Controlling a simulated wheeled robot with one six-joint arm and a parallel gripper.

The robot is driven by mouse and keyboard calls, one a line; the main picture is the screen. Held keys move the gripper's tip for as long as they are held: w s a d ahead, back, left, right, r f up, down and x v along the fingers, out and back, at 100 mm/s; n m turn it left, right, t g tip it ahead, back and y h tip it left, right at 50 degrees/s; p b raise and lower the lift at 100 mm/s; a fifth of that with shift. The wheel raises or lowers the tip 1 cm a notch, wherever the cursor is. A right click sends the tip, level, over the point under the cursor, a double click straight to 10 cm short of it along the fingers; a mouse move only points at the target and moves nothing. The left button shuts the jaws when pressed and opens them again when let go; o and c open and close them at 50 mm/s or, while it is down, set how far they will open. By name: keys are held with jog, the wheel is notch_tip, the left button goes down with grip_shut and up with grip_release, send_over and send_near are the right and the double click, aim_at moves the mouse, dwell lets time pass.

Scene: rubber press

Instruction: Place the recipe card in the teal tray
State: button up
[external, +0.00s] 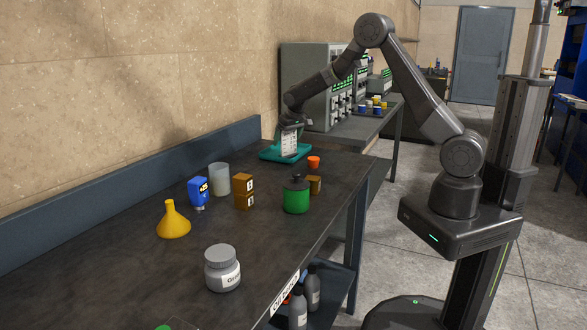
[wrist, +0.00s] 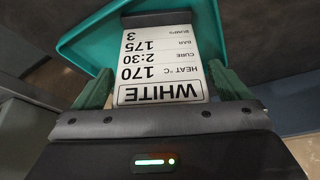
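The recipe card (wrist: 160,62) is white with black print, headed WHITE, and shows upside down in the wrist view. In the external view the card (external: 289,144) stands roughly upright below my gripper (external: 290,127). In the wrist view the green fingers of my gripper (wrist: 162,90) are at the card's two side edges and hold it between them. The teal tray (wrist: 88,40) is behind the card in the wrist view. In the external view the tray (external: 268,153) lies on the bench with the card over it. I cannot tell whether the card's lower edge touches the tray.
Brown blocks (external: 244,195), a whitish cup (external: 219,179), a blue bottle (external: 197,193), a yellow funnel (external: 173,221) and a grey-lidded jar (external: 222,270) stand nearer. Grey equipment (external: 305,80) is behind.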

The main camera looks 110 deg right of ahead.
jog(key=shift+r, duration=0.3)
jog(key=b+v, duration=0.1)
jog(key=v, duration=1)
jog(key=shift+r+b, duration=0.3)
jog(key=shift+r, duration=0.05)
jog(key=shift+o, duration=0.4)
jog(key=shift+a, duration=0.2)
